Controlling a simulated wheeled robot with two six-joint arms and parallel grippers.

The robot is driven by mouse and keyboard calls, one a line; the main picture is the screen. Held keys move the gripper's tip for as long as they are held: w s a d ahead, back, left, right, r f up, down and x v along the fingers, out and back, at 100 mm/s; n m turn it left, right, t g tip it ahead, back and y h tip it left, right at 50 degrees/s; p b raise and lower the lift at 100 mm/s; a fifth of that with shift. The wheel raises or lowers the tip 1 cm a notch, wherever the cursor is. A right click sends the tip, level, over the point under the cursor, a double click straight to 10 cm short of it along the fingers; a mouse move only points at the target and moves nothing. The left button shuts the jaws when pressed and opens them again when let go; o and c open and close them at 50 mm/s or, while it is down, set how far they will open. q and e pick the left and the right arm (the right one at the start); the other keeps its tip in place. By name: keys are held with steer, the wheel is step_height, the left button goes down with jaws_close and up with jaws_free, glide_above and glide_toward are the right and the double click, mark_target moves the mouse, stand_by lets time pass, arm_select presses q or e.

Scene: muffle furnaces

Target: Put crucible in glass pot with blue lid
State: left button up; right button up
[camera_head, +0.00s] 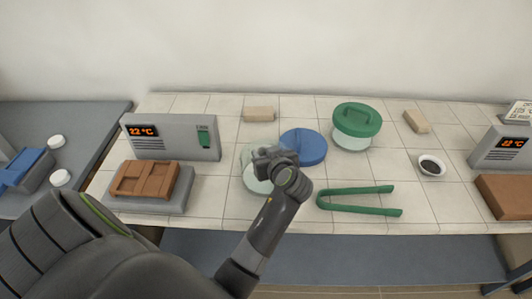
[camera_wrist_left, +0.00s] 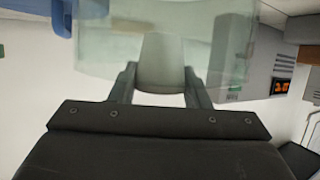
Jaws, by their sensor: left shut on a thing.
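My left gripper (camera_head: 263,158) reaches over the open glass pot (camera_head: 255,183), which is pale green and clear. In the left wrist view my left gripper (camera_wrist_left: 161,78) is shut on the pale crucible (camera_wrist_left: 162,62), one finger on each side. The glass pot (camera_wrist_left: 105,50) shows around and behind the crucible there; I cannot tell how deep the crucible is in it. The crucible is hidden in the head view. The blue lid (camera_head: 306,147) lies off the pot, on the tiled top to its right; a blue edge shows in the wrist view (camera_wrist_left: 36,12). My right gripper is not in view.
A glass pot with a green lid (camera_head: 357,121) stands behind right. Green tongs (camera_head: 358,210) lie front right. A dish of dark powder (camera_head: 431,166) is further right. A furnace (camera_head: 180,138) with a brown rack (camera_head: 147,180) before it stands left; another furnace (camera_head: 500,148) stands right.

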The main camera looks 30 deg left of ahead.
arm_select(q)
steer(key=shift+f, duration=0.2)
steer(key=o, duration=1)
steer(key=shift+r, duration=0.15)
